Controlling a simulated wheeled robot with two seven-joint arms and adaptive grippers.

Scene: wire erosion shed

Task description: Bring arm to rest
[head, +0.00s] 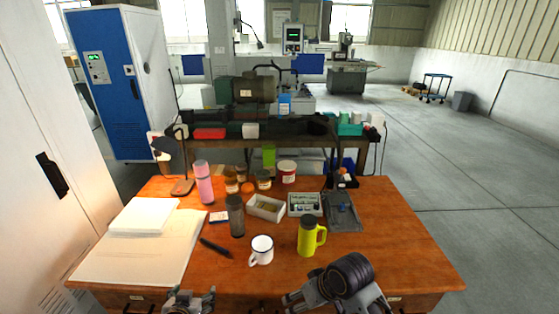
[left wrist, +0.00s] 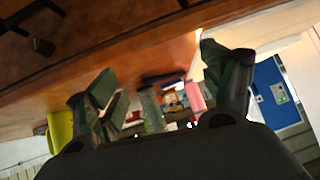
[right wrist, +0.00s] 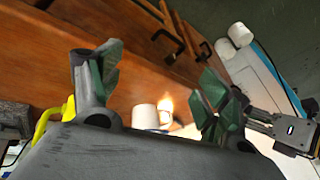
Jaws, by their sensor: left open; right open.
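My left gripper (head: 189,293) is low at the bottom of the head view, by the front edge of the wooden table (head: 400,240). In the left wrist view the left gripper (left wrist: 158,70) is open, with nothing between its fingers. My right gripper (right wrist: 160,72) is open and empty in the right wrist view, with the table's front and drawer handles beyond it. My right arm's dark wrist shows at the bottom of the head view, right of centre. Its fingers are hard to make out there.
A dark bottle (head: 236,216), pink bottle (head: 204,184), white tray (head: 266,208), black marker (head: 216,248) and papers (head: 140,250) lie behind or left. The table's right side is clear.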

